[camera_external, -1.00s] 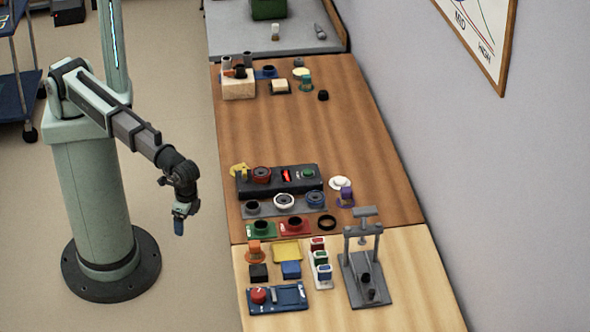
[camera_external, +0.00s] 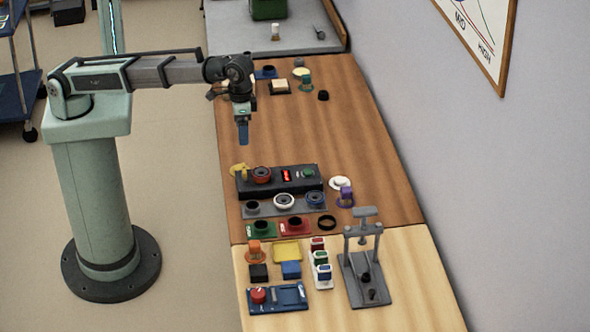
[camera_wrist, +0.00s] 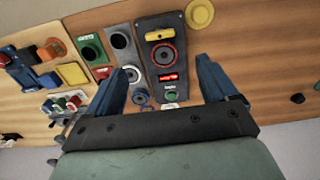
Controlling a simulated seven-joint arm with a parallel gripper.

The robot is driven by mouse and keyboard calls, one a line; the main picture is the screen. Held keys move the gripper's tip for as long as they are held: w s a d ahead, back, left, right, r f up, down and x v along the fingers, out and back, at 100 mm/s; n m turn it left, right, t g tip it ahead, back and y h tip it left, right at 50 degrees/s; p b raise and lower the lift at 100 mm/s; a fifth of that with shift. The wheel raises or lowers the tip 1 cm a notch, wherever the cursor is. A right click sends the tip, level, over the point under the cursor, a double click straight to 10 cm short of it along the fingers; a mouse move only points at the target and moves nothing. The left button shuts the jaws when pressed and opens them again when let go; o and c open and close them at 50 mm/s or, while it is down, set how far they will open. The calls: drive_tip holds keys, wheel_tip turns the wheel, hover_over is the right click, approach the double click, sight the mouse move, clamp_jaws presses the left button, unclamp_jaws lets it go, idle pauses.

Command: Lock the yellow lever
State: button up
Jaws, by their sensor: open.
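The yellow lever (camera_wrist: 159,35) shows in the wrist view as a short bar across one end of a black panel (camera_wrist: 152,80). In the outside view the yellow lever (camera_external: 239,170) is small at the left end of the black panel (camera_external: 270,186), and its exact setting cannot be told. My gripper (camera_external: 243,142) is above the wooden table, pointing down, apart from the lever and higher than it. In the wrist view my gripper (camera_wrist: 166,70) has its two blue fingers spread with nothing between them, and the panel shows beyond them.
The panel also bears a red-ringed dial (camera_wrist: 163,55), a red display (camera_wrist: 168,77) and a green button (camera_wrist: 171,96). A yellow disc (camera_wrist: 199,14) lies beside it. A grey clamp stand (camera_external: 364,265) rises at the near right. Bare wood (camera_external: 310,130) lies behind the panel.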

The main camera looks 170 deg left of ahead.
sight(244, 167)
wheel_tip(244, 167, down, 14)
drive_tip(key=shift+r, duration=0.25)
idle(0.3)
drive_tip(key=shift+c, duration=0.5)
drive_tip(key=c, duration=1)
drive_tip(key=shift+o, duration=0.2)
